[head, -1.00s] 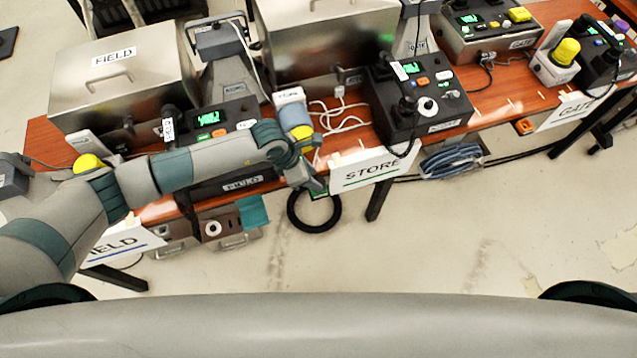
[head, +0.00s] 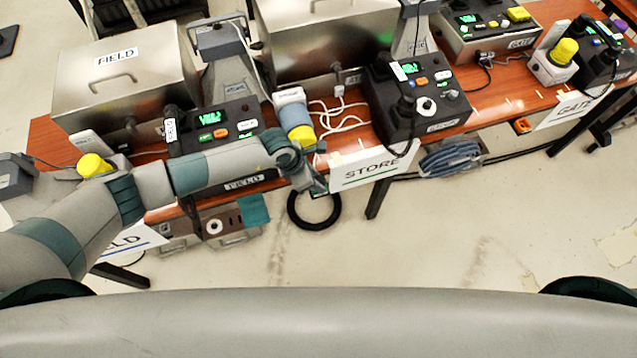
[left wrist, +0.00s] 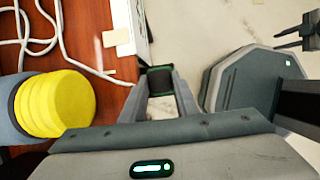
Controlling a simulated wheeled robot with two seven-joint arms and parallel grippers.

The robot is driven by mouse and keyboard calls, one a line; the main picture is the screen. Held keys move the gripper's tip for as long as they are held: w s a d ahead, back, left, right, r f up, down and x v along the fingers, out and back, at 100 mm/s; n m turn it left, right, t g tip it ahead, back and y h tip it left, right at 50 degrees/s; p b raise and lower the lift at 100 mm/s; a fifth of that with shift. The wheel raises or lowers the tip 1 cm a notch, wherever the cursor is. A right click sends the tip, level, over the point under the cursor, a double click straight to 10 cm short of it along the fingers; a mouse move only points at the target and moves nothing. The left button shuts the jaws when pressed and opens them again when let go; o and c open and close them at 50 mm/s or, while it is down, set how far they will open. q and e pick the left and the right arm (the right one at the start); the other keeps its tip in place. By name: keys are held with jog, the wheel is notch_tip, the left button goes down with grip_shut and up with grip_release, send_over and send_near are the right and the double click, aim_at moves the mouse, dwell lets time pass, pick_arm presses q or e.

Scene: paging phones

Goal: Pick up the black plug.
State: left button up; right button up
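My left gripper (head: 317,187) is just off the table's front edge, left of the STORE sign. In the left wrist view its two fingers (left wrist: 161,84) are apart. A dark block (left wrist: 160,80) with a green edge shows between or just beyond the tips. I cannot tell whether it is the black plug, or whether the fingers touch it. A black cable ring (head: 315,210) shows just below the gripper in the head view. I cannot pick out the black plug for sure.
A yellow-topped cylinder (left wrist: 62,105) stands close to the left of the fingers. White cables (head: 345,122) lie on the wooden table (head: 490,101). The STORE sign (head: 372,168) hangs close by. A control box (head: 418,95) stands behind it. The floor in front is clear.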

aim_at(323, 180)
pick_arm(q)
jog(key=shift+c, duration=0.6)
jog(key=shift+r, duration=0.1)
jog(key=shift+r+b, duration=0.45)
jog(key=shift+r, duration=0.4)
notch_tip(323, 180, up, 2)
jog(key=shift+s+d+r+b, duration=0.1)
jog(key=shift+r+b, duration=0.05)
jog(key=shift+b, duration=0.4)
jog(key=s+d+r+b, duration=0.1)
jog(key=s+d+r, duration=0.1)
jog(key=s, duration=0.3)
jog(key=s+d+r+b, duration=0.2)
jog(key=s+r, duration=0.3)
jog(key=shift+s+d, duration=0.2)
jog(key=shift+d, duration=0.1)
jog(key=shift+a+f, duration=0.1)
